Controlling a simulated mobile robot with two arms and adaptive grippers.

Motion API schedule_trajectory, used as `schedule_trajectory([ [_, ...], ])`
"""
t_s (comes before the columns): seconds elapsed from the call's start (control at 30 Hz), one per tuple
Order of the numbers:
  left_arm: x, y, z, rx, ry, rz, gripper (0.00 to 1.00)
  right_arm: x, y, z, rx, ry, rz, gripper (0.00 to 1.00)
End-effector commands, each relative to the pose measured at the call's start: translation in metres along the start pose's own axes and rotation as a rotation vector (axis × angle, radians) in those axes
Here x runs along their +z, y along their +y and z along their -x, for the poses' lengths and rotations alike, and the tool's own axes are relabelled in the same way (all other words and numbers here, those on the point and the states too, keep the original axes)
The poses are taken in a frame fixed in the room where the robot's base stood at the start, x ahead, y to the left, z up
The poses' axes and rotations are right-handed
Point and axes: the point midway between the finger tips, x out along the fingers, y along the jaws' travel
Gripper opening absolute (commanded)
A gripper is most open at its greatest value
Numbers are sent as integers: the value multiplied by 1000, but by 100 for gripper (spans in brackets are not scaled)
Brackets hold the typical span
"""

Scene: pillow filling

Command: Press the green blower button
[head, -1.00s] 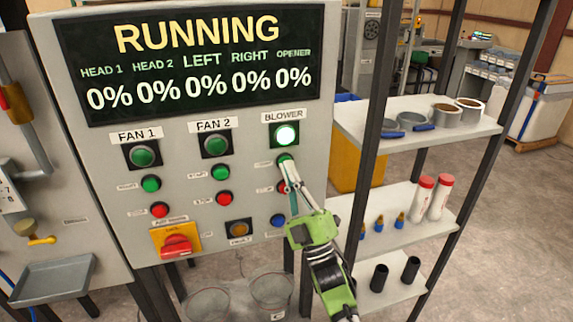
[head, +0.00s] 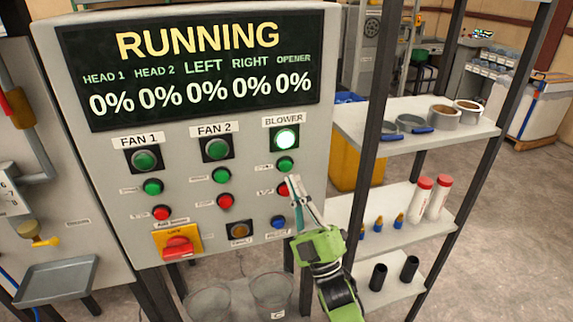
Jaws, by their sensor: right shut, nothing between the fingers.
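The green blower button (head: 285,164) is on the grey control panel, below the BLOWER label. The blower lamp (head: 286,139) above it glows bright whitish green. A red button (head: 284,189) sits below the green one, partly behind my gripper. My right gripper (head: 293,182) is shut and empty, its fingertips a little below and to the right of the green button, apart from it in the picture. The green button is fully visible. My left gripper is not in view.
The panel's display (head: 195,65) reads RUNNING with 0% values. FAN 1 (head: 145,160) and FAN 2 (head: 216,149) lamps are left of the blower column. A shelf (head: 440,140) with rolls and bottles stands close on the right.

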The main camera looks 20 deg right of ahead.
Motion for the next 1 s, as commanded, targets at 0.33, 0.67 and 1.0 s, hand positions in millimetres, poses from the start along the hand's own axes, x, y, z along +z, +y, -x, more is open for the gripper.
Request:
schedule_trajectory([
  [0.33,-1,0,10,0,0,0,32,-14,14,18,1,0,0,0],
  [0.67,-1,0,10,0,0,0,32,-14,14,18,1,0,0,0],
  [1.0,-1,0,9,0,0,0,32,-8,5,24,-19,-17,-13,0],
])
